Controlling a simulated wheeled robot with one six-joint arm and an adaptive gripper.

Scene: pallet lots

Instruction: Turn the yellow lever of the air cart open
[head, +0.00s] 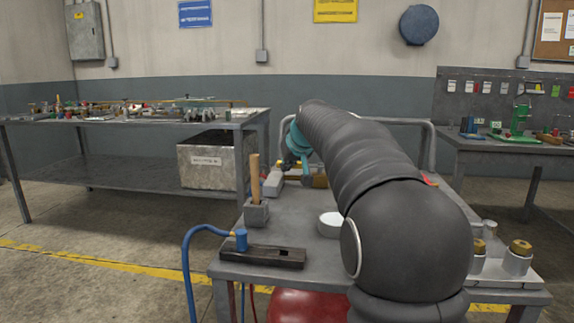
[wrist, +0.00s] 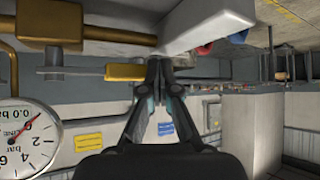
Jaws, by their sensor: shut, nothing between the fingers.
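The yellow lever (wrist: 127,72) shows in the wrist view as a short flat bar, lying level in the picture and roughly parallel to the brass pipework (wrist: 105,36). My gripper (wrist: 162,62) is shut and empty, its fingertips at the right end of the lever. I cannot tell whether they touch it. A round pressure gauge (wrist: 22,138) stands at the left with a red needle and reads 0.0 bar. In the head view my arm hides the fingertips and most of the air cart; I cannot make out the lever there.
The cart top (head: 300,215) holds a wooden-handled tool in a grey block (head: 256,212), a white round dish (head: 330,224), a dark slotted block (head: 262,257) and brass-topped fittings (head: 519,257). A blue hose (head: 188,265) hangs at the left. A pale block (wrist: 215,25) is close to my fingers.

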